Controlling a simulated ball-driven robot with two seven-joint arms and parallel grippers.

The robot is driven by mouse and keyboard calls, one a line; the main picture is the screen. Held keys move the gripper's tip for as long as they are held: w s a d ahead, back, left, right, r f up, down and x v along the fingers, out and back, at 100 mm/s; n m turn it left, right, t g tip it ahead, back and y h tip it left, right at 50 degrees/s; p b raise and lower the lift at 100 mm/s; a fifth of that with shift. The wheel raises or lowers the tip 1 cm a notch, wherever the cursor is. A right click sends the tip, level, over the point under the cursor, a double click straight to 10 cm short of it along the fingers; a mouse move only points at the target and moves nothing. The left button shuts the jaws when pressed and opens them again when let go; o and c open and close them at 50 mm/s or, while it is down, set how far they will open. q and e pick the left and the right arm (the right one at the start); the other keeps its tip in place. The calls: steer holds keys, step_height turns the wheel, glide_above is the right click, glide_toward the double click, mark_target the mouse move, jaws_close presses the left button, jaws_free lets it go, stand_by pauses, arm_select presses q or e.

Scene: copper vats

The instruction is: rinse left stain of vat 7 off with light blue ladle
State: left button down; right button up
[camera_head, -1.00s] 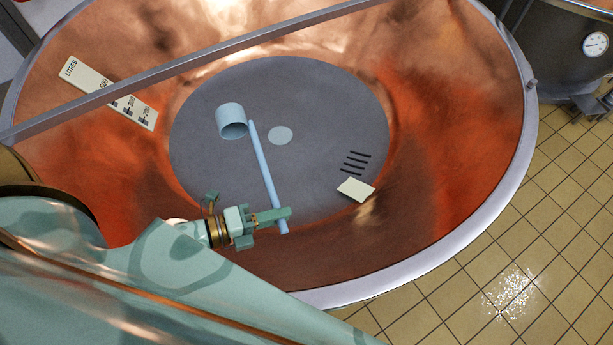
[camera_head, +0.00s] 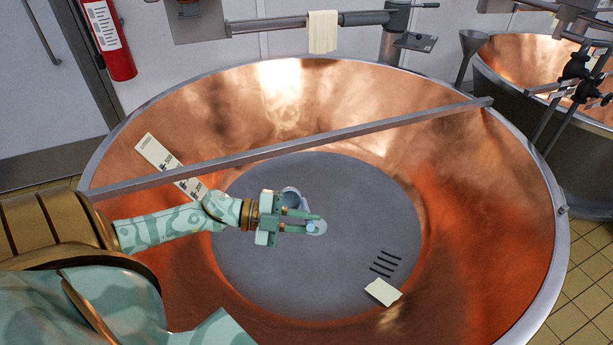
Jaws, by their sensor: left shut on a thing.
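The copper vat (camera_head: 480,180) fills the middle of the view, with a grey round floor (camera_head: 350,180). My left gripper (camera_head: 312,222) is over the floor, shut on the light blue ladle (camera_head: 311,227). The ladle is seen nearly end-on and mostly hidden behind the fingers, its rounded cup part showing just above them. I cannot clearly make out a left stain or a vat number. My right gripper is not in view.
A metal bar (camera_head: 300,146) crosses above the vat. A litres scale (camera_head: 160,155) is on the left wall. Black stripes (camera_head: 385,264) and a cream block (camera_head: 383,292) are at the floor's lower right. A cloth (camera_head: 322,32) hangs behind; another vat (camera_head: 530,75) stands at right.

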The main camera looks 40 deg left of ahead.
arm_select(q)
steer(key=w+a+r+n+b, duration=0.2)
steer(key=w+a+r+n, duration=0.1)
steer(key=r, duration=0.3)
steer(key=w+a+r+n+h+b, duration=0.1)
steer(key=w+a+r+n, duration=0.2)
steer(key=r, duration=0.3)
steer(key=w+a+r+n+h+b, duration=0.1)
steer(key=w+a+r+n+b, duration=0.1)
steer(key=w+a+r, duration=0.3)
steer(key=shift+a+r+n+b, duration=0.35)
steer(key=shift+r+n, duration=0.4)
steer(key=shift+n, duration=0.15)
steer(key=shift+w, duration=0.1)
